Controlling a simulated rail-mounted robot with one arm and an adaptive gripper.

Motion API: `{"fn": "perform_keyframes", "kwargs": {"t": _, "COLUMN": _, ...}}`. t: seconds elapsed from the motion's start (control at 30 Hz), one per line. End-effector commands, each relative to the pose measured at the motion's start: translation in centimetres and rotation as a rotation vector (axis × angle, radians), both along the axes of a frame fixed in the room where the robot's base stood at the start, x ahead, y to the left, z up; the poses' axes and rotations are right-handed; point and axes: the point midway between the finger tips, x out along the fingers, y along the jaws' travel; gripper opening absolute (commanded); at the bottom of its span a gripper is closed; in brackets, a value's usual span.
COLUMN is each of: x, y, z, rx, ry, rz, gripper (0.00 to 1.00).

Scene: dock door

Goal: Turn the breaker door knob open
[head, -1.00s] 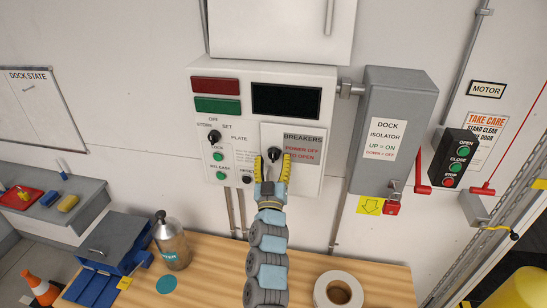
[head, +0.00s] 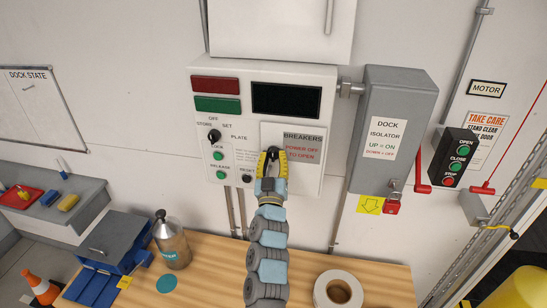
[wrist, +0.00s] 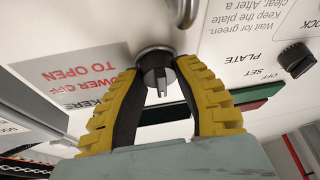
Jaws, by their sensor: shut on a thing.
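The breaker door (head: 303,172) is a light panel on the white control box, with a grey label reading BREAKERS, POWER OFF TO OPEN. Its small dark knob (wrist: 158,72) sits at the door's left edge on a round metal collar. My gripper (head: 270,153) has its yellow and black fingers shut on the knob, one on each side. In the wrist view the gripper (wrist: 157,68) shows both fingertips against the knob. The knob's ridge points straight toward the palm in that view. The door looks flush with the box. In the head view the fingers hide most of the knob.
The control box carries a dark screen (head: 286,99), red and green lamps, a selector knob (head: 214,136) and buttons left of the door. The grey dock isolator (head: 394,130) stands to the right.

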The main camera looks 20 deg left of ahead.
Motion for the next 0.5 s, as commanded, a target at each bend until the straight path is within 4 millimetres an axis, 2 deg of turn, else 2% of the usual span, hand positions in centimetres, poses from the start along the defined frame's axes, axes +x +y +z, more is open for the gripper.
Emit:
{"fn": "perform_keyframes", "kwargs": {"t": 0.27, "x": 0.03, "y": -0.04, "z": 0.09, "rx": 0.046, "ry": 0.008, "rz": -0.001, "gripper": 0.00}}
{"fn": "perform_keyframes", "kwargs": {"t": 0.5, "x": 0.08, "y": -0.02, "z": 0.15, "rx": 0.185, "ry": 0.034, "rz": -0.001, "gripper": 0.00}}
